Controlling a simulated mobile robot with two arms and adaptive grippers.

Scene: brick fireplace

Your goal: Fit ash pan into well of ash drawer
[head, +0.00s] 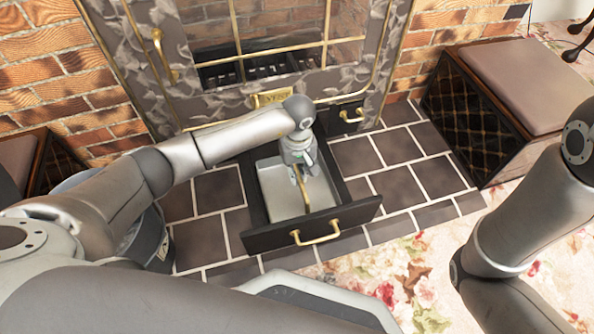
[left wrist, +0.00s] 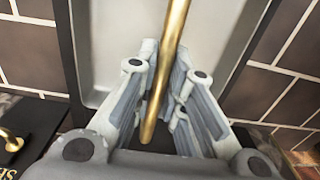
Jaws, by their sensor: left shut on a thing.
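The ash drawer (head: 352,217) is a black drawer with a brass front handle, pulled out from below the fireplace. The light grey ash pan (head: 278,204) lies within the drawer's walls; whether it rests fully on the bottom I cannot tell. My left gripper (head: 298,175) is over the pan and shut on its upright brass handle (head: 304,198). In the left wrist view, the brass handle (left wrist: 171,50) runs between the fingers (left wrist: 157,105), with the pan (left wrist: 110,30) behind. A dark drawer wall (left wrist: 68,45) shows beside the pan. My right gripper is out of view.
The fireplace's glazed door (head: 262,60) with brass bars stands behind the drawer. Another small brass-handled front (head: 350,115) is to its right. A padded box seat (head: 500,105) stands at right. Dark hearth tiles (head: 410,175) and a floral rug (head: 400,270) are clear in front.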

